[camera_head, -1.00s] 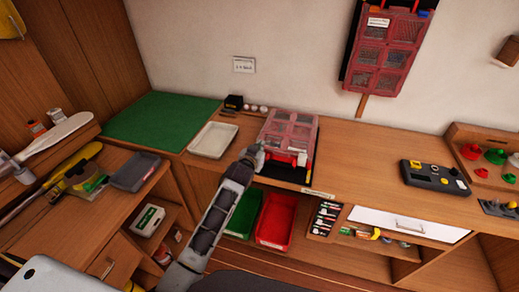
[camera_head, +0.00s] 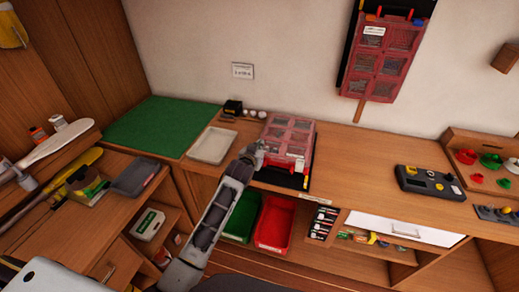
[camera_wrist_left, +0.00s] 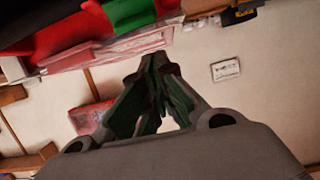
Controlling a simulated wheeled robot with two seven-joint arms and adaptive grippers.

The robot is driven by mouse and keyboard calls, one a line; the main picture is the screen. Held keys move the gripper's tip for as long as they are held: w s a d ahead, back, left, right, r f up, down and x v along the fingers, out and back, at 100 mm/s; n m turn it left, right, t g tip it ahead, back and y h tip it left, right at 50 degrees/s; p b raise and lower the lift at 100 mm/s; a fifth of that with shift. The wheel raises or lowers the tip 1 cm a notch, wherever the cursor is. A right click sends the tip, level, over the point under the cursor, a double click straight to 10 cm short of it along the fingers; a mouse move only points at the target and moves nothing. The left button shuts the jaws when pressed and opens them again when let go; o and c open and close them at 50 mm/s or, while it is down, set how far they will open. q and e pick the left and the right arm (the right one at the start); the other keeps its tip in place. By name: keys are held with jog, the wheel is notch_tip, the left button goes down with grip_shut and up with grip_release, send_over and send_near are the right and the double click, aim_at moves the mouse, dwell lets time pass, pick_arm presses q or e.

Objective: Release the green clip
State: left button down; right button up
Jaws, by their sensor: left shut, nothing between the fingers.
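A case with a clear reddish compartment lid (camera_head: 290,132) lies on the wooden bench, with a red latch (camera_head: 299,164) on its front. My left gripper (camera_head: 257,153) is at the case's front left corner and covers that part. In the left wrist view the left gripper (camera_wrist_left: 154,62) has its fingertips together, with nothing between them. My right gripper is not in view.
A pale tray (camera_head: 212,145) and a black box (camera_head: 233,107) stand left of the case. A grey-black device (camera_head: 430,183) is at the right. Green (camera_head: 241,215) and red bins (camera_head: 273,222) sit below the bench. A similar case (camera_head: 385,50) hangs on the wall.

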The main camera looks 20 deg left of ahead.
pick_arm(q)
jog(key=shift+w+r+p, duration=0.3)
jog(key=shift+r+p, duration=0.05)
jog(key=shift+r, duration=0.15)
jog(key=shift+s, duration=0.45)
jog(key=b+v, duration=0.1)
jog(key=v, duration=0.8)
